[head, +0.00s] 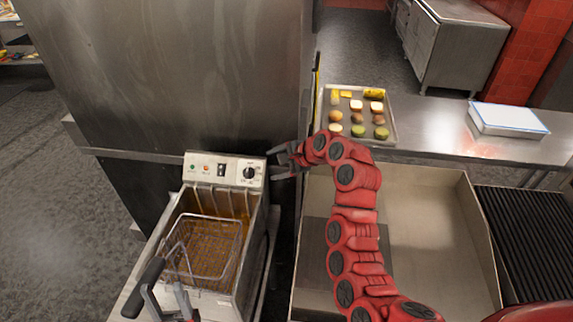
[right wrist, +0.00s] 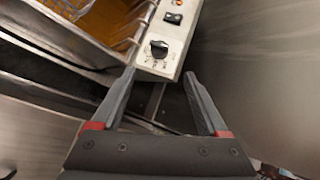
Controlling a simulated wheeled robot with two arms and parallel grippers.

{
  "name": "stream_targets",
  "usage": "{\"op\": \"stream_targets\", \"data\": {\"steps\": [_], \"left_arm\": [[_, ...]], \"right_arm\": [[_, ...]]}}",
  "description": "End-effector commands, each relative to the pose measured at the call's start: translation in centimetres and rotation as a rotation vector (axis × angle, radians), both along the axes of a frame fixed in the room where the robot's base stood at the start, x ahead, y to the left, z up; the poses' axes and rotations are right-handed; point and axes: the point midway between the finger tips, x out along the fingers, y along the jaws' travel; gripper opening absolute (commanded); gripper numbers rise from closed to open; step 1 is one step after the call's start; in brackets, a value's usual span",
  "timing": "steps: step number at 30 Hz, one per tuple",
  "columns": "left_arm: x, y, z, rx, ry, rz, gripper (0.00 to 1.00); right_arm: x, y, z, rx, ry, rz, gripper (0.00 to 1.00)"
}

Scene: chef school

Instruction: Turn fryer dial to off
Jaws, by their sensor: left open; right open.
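The fryer dial (head: 249,173) is a black round knob on the light control panel (head: 225,168) at the back of the fryer. My right gripper (head: 272,163) is open just right of the panel, pointing toward the dial. In the right wrist view the dial (right wrist: 159,49) lies just beyond the open fingertips (right wrist: 159,75), with nothing between the fingers and a visible gap to the knob. Its markings are too small to read. My left gripper (head: 165,293) is open at the lower left, close to the fryer basket's black handle (head: 150,272); whether they touch is unclear.
The wire basket (head: 210,245) sits in the fryer's brown oil. A black rocker switch (head: 221,170) is beside the dial. A tall steel cabinet (head: 170,80) stands behind the fryer. A tray of food (head: 386,105) lies at the back; a wide steel basin (head: 430,220) is at right.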

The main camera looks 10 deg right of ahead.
Motion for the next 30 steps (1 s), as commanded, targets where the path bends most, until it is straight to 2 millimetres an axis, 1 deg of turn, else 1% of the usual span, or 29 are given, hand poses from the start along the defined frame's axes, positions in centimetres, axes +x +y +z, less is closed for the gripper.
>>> {"op": "stream_targets", "data": {"steps": [1,6,9,13,30], "left_arm": [[0.0,0.0,-0.8,0.0,0.0,0.0,0.5],[0.0,0.0,-1.6,0.0,0.0,0.0,0.5],[0.0,0.0,-1.8,0.0,0.0,0.0,0.5],[0.0,0.0,-1.9,0.0,0.0,0.0,0.5],[0.0,0.0,-1.8,0.0,0.0,0.0,0.5]], "right_arm": [[-0.3,-0.6,0.5,0.002,-0.009,-0.005,0.77],[-1.7,-2.0,2.3,0.0,-0.008,-0.001,0.77],[-2.2,-2.5,3.1,0.0,-0.008,-0.003,0.77],[-2.5,-2.7,3.3,-0.001,-0.003,0.0,0.77],[-2.5,-2.7,3.4,-0.001,-0.004,-0.001,0.77]]}}
